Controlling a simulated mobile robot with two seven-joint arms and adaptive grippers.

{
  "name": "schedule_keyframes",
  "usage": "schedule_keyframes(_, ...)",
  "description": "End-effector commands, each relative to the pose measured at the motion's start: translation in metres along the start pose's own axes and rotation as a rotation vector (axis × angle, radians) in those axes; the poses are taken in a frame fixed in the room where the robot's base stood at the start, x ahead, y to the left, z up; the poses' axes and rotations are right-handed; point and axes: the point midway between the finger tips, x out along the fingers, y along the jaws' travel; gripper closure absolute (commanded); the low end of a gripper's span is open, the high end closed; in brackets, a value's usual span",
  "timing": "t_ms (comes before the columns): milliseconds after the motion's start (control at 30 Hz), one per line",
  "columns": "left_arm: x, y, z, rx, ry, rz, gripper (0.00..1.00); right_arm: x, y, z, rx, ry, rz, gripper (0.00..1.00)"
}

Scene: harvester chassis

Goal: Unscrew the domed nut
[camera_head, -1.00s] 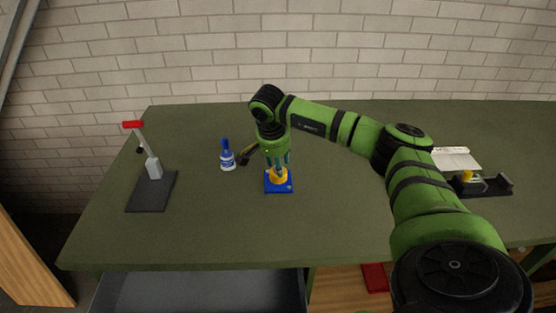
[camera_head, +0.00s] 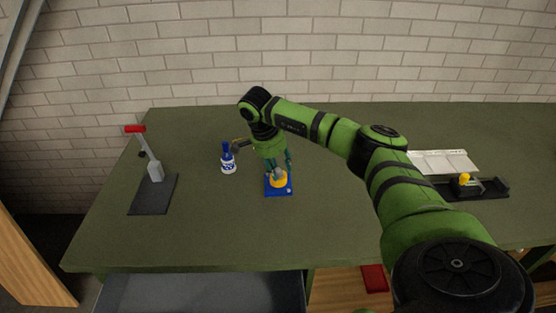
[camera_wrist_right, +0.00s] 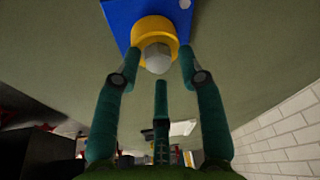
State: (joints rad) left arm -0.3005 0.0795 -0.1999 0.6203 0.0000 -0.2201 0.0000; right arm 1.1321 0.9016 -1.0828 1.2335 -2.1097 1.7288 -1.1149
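The pale grey domed nut (camera_wrist_right: 157,60) sits on top of a round yellow base (camera_wrist_right: 150,28) on a blue plate (camera_wrist_right: 119,12). In the head view the yellow base (camera_head: 279,182) and blue plate (camera_head: 278,192) are on the green table, and the nut (camera_head: 276,171) shows small. My right three-fingered gripper (camera_head: 279,163) is tilted just above the nut. In the right wrist view its fingers (camera_wrist_right: 160,65) are spread, with the nut near the tips and visible gaps around it. The gripper is open and holds nothing. My left gripper is in neither view.
A blue-and-white bottle (camera_head: 228,160) stands just left of my right gripper. A red-handled lever press (camera_head: 153,190) stands farther left. A black fixture with a yellow knob (camera_head: 478,187) and a white sheet (camera_head: 443,162) lie at right. The front middle of the table is clear.

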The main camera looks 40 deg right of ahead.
Motion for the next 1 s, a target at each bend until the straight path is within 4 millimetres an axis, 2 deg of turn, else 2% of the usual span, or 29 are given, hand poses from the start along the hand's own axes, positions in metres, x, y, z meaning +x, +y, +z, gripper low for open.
schedule_keyframes(100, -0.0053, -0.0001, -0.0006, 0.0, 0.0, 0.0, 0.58, -0.001, -0.0001, 0.0001, 0.171, 0.001, 0.05, 0.6)
schedule_keyframes(200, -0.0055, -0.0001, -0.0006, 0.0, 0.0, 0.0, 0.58, 0.0, 0.0003, -0.0001, 0.245, 0.001, 0.07, 0.6)
schedule_keyframes(500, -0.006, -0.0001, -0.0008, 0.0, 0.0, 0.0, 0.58, 0.0, 0.0002, -0.0002, 0.287, 0.001, 0.082, 0.6)
schedule_keyframes(700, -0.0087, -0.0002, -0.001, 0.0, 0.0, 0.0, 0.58, -0.0002, 0.0, 0.0, 0.585, 0.001, 0.165, 0.6)
schedule_keyframes(800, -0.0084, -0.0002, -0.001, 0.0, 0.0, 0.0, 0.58, 0.0, 0.0002, 0.0001, 0.674, 0.001, 0.189, 0.6)
schedule_keyframes(1000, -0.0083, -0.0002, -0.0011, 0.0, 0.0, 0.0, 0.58, 0.0003, 0.0004, -0.0001, 0.688, 0.001, 0.192, 0.6)
